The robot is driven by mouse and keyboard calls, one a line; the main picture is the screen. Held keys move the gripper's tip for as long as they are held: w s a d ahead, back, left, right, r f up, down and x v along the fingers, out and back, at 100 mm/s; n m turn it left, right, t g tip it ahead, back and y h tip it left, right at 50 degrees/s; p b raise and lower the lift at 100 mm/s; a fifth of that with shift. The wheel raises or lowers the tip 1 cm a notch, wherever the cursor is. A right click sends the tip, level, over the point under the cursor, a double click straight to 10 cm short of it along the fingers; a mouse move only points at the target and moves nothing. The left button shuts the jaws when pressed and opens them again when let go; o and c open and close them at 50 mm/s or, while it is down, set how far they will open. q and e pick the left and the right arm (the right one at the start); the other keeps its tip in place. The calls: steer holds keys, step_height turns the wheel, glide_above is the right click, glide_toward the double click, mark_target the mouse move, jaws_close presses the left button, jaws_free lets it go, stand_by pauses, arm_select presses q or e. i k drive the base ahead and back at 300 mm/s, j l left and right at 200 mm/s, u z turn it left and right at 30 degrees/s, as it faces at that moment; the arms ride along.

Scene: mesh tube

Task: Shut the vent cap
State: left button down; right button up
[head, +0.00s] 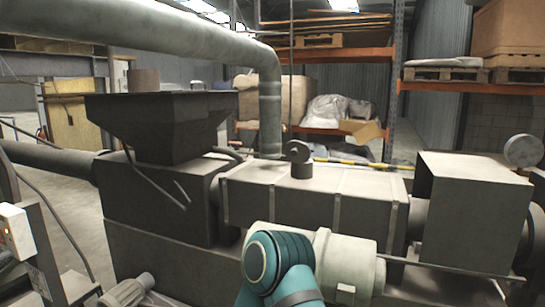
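A small round grey cap (298,151) stands tilted up on a short vent pipe (302,170) on top of the long grey machine barrel housing (310,200). It looks like the vent cap and appears open, with its disc face turned partly toward me. A teal arm link of mine shows at the bottom centre, in front of the machine and below the vent. Neither of my grippers is in the view, so I cannot see what they hold or how they stand.
A dark hopper (160,125) rises left of the vent, and a thick pipe (268,110) comes down just behind it. A box-shaped housing (470,210) stands at the right, with another round disc (523,151) by its top. A pale motor cylinder (345,265) sits in front.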

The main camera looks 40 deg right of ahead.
mark_target(297, 151)
steer(key=i+j+z, duration=0.1)
steer(key=j+z, duration=0.3)
steer(key=i+j+z, duration=0.1)
steer(key=z, duration=0.3)
steer(key=j, duration=0.1)
